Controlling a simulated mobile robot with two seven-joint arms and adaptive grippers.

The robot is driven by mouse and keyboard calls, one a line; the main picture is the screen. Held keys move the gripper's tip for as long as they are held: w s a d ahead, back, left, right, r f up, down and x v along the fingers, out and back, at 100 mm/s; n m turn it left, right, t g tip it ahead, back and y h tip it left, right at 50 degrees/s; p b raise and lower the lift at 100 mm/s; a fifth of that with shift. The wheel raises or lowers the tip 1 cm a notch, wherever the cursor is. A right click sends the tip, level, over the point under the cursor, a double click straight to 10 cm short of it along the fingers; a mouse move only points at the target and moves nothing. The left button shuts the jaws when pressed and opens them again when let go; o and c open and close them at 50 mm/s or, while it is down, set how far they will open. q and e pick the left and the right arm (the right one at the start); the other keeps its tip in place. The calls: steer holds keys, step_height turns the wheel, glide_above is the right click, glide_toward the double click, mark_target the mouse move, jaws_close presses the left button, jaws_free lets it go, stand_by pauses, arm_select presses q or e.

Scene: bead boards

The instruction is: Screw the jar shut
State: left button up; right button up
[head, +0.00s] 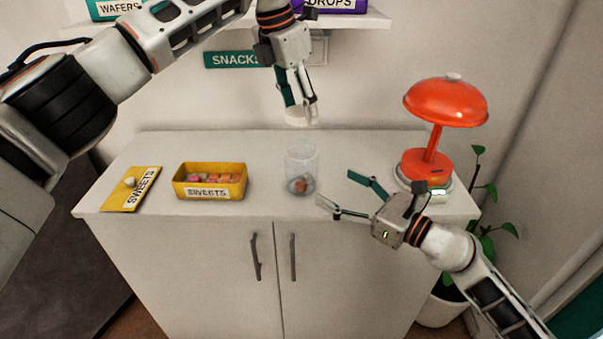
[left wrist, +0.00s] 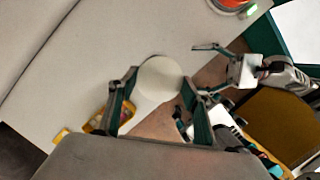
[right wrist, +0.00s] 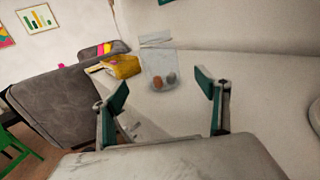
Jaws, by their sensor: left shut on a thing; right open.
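The clear jar (head: 301,163) stands upright on the white cabinet top with a few sweets at its bottom. It also shows in the right wrist view (right wrist: 158,66), ahead of and between the open fingers. My left gripper (head: 298,107) is shut on the round white lid (head: 298,118) and holds it above the jar's mouth, with a gap between them. The lid also shows in the left wrist view (left wrist: 160,78), where it hides the jar. My right gripper (head: 334,193) is open and empty, to the right of the jar and apart from it.
A yellow sweets box (head: 210,182) stands left of the jar, and a yellow sweets lid or card (head: 133,188) lies farther left. An orange lamp (head: 445,103) stands at the right, behind my right gripper. A shelf (head: 345,20) hangs above.

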mark_target(301, 167)
steer(key=x, duration=1.2)
steer(key=c, duration=1.7)
arm_select(q)
steer(key=shift+f, duration=2.5)
steer(key=shift+f, duration=0.9)
steer(key=shift+f, duration=0.6)
